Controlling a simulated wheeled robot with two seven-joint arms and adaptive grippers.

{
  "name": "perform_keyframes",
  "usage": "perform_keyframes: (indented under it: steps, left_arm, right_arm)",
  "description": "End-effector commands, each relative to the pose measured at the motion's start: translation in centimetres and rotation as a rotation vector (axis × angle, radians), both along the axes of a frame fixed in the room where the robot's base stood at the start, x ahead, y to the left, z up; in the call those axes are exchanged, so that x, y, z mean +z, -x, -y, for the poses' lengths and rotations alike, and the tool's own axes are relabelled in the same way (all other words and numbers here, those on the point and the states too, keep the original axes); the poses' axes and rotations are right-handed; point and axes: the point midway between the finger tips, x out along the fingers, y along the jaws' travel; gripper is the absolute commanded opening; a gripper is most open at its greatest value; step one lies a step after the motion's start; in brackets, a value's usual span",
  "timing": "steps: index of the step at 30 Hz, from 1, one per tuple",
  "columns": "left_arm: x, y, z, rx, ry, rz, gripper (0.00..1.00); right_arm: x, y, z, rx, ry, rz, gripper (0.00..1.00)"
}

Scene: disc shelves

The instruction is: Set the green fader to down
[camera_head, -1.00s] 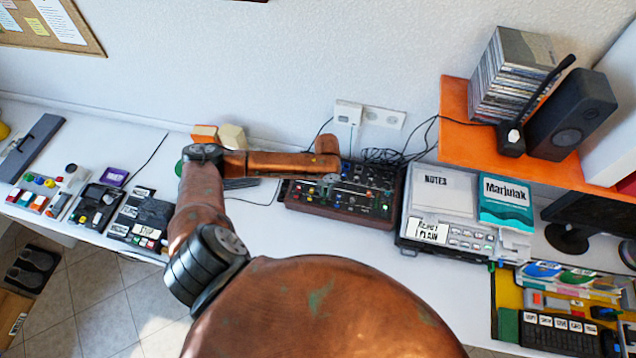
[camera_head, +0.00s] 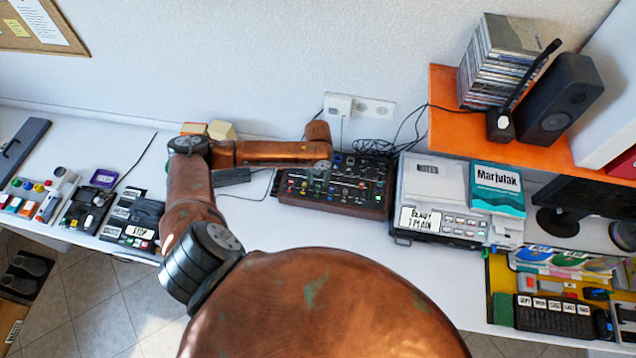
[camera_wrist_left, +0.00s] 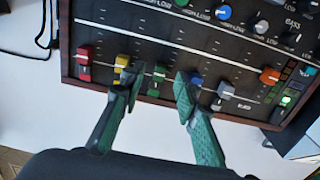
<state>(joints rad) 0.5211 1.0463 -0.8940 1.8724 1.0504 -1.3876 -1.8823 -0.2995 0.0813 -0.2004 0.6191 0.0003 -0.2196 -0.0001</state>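The mixer (camera_head: 335,208), a black panel in a wooden case, stands on the desk in the head view and fills the upper wrist view. The green fader (camera_wrist_left: 158,76) shows in the wrist view near the panel's near edge, between the yellow fader (camera_wrist_left: 121,64) and the blue fader (camera_wrist_left: 195,80). My left gripper (camera_wrist_left: 157,82) is open, one fingertip on each side of the green fader; I cannot tell whether either touches it. In the head view my left gripper (camera_head: 319,168) is small over the mixer's back left part. My right gripper is not in view.
A printer-like device (camera_head: 440,205) stands right of the mixer. Cables (camera_head: 375,148) lie behind it. Bare desk lies in front.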

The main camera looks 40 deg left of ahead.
Motion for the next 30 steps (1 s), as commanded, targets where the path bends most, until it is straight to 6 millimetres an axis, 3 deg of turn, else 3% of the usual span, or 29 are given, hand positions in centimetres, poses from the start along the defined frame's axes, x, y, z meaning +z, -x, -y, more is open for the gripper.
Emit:
perform_keyframes:
  steps: [6, 12, 18, 30]
  left_arm:
    - [4.8, -0.1, -0.1, -0.001, -0.002, 0.004, 0.29]
    - [8.0, 0.0, 0.0, -0.001, -0.001, 0.002, 0.29]
    - [9.3, 0.0, -0.1, 0.0, 0.0, 0.001, 0.29]
    - [9.3, 0.0, 0.0, 0.0, 0.0, 0.0, 0.29]
  right_arm:
    - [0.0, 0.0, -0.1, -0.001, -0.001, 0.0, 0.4]
    - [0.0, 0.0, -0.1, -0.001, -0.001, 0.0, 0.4]
    - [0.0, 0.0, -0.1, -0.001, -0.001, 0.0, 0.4]
    - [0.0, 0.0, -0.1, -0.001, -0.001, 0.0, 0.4]
